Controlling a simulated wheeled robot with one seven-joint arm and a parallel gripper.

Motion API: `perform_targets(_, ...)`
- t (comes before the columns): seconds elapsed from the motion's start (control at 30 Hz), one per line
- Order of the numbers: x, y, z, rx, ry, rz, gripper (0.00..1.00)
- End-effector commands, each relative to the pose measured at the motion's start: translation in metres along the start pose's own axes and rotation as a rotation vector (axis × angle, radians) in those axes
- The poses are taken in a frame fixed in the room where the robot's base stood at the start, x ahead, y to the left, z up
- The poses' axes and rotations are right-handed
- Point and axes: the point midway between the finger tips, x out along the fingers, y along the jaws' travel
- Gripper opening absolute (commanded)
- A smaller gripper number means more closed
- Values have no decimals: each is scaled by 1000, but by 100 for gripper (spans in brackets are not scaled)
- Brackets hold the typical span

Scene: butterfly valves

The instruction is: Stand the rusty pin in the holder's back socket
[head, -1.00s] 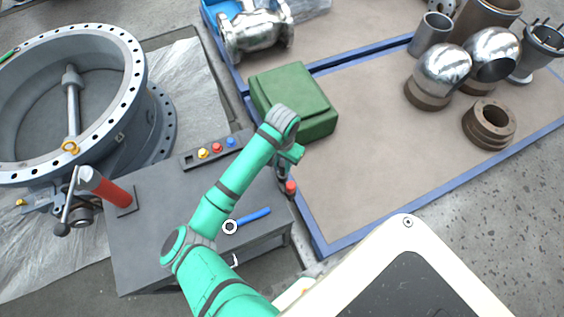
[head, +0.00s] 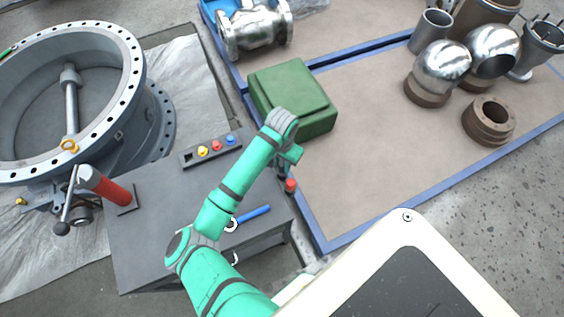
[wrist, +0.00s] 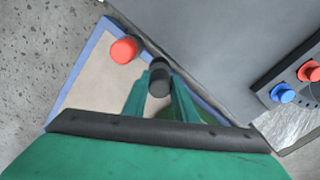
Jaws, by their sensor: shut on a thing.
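My gripper (wrist: 160,95) is shut on a dark pin (wrist: 159,77) with a red end (wrist: 124,50), which I take to be the rusty pin. In the head view the pin's red end (head: 290,186) hangs below my wrist, off the right edge of the grey bench; my wrist hides most of the gripper. The dark holder (head: 212,149) lies on the bench to the left, apart from the pin. It bears a yellow, a red and a blue knob in a row, and a dark empty socket (head: 188,158) at its left end. The wrist view shows only part of the holder (wrist: 290,80).
The grey bench (head: 150,240) bears a blue-handled tool (head: 252,214) and a red cylinder (head: 106,186) near a large flanged valve ring (head: 137,75). A green box (head: 292,98) stands behind my wrist on a blue-edged mat (head: 370,160). Bench space between holder and tool looks clear.

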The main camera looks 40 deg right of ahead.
Motion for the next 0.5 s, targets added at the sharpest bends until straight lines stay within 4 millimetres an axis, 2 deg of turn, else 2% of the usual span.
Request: perform_targets(0.5,12,-2,1,-4,0,-1,3)
